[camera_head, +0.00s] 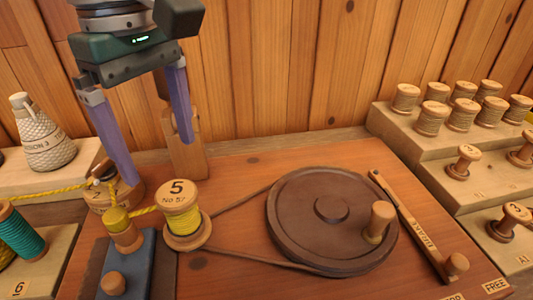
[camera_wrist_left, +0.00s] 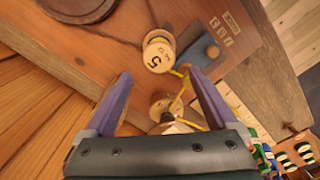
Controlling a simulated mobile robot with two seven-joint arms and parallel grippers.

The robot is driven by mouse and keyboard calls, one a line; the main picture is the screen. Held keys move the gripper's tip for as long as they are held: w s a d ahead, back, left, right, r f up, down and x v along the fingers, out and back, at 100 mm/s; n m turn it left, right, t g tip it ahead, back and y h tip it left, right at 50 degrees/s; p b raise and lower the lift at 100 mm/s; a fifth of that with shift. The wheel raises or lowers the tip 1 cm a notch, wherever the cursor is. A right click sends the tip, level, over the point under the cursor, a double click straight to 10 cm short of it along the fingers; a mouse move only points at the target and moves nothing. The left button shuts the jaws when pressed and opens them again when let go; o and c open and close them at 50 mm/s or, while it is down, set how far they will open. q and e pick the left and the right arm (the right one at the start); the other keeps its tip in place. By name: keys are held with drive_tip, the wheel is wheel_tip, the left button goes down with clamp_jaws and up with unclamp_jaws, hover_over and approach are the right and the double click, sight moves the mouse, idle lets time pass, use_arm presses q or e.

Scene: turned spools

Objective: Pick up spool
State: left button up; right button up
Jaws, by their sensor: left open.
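A pale wooden spool marked 5 (camera_head: 182,212), wound with yellow thread, stands upright on the wooden bench, left of a large dark wheel. In the left wrist view the same spool (camera_wrist_left: 158,52) lies just beyond my fingertips, roughly midway between them. My left gripper (camera_head: 155,160) is open and empty, with purple fingers pointing down behind and left of the spool. It also shows in the left wrist view (camera_wrist_left: 158,78). A wooden round-based piece (camera_head: 115,195) with yellow thread is near the left finger and partly hidden by it. My right gripper is out of view.
The dark wheel (camera_head: 320,215) has a knob and a belt toward the spool. A blue block (camera_head: 130,265) with pegs and a yellow bobbin stands front left. A teal spool (camera_head: 20,235) is far left. Stepped shelves (camera_head: 440,150) hold several spools at right. A wooden wall is behind.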

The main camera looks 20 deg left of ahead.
sight(175, 193)
use_arm(q)
wheel_tip(175, 193, down, 4)
drive_tip(key=shift+a+f+b, duration=0.15)
drive_tip(key=shift+f+b, duration=0.1)
drive_tip(key=shift+b, duration=0.15)
drive_tip(key=f, duration=0.1)
drive_tip(key=f+b, duration=0.1)
drive_tip(key=f, duration=0.3)
drive_tip(key=shift+d+f, duration=0.2)
drive_tip(key=shift+d, duration=0.05)
drive_tip(key=c, duration=1.2)
drive_tip(key=shift+c, duration=0.2)
drive_tip(key=shift+r, duration=0.2)
